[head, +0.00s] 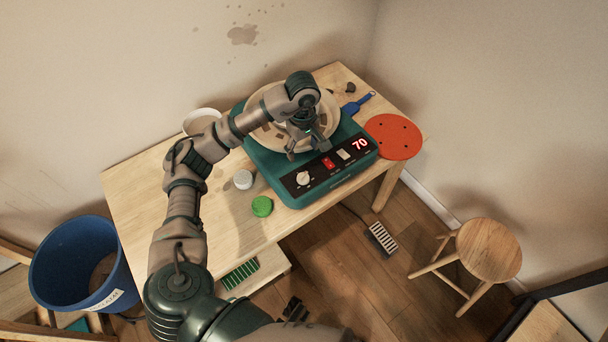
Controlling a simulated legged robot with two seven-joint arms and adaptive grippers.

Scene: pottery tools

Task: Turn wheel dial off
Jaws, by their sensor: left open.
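The pottery wheel (262,158) is a teal box on the wooden table, with a black control panel on its front. The white round dial (303,178) is at the panel's left end. A red switch (327,162) and a red display reading 70 (359,144) are to its right. My left gripper (308,150) is open and empty, pointing down over the wheel's front part, just behind the panel and apart from the dial. My left arm hides part of the round wheel head (268,138). A dark part at the bottom may be my right gripper, but it is unclear.
A green lid (262,206) and a grey-white jar (243,179) stand left of the panel. A red disc (394,137) and a blue tool (357,104) lie right of the wheel. A blue bucket (84,262), a stool (488,250) and a pedal (382,239) are on the floor.

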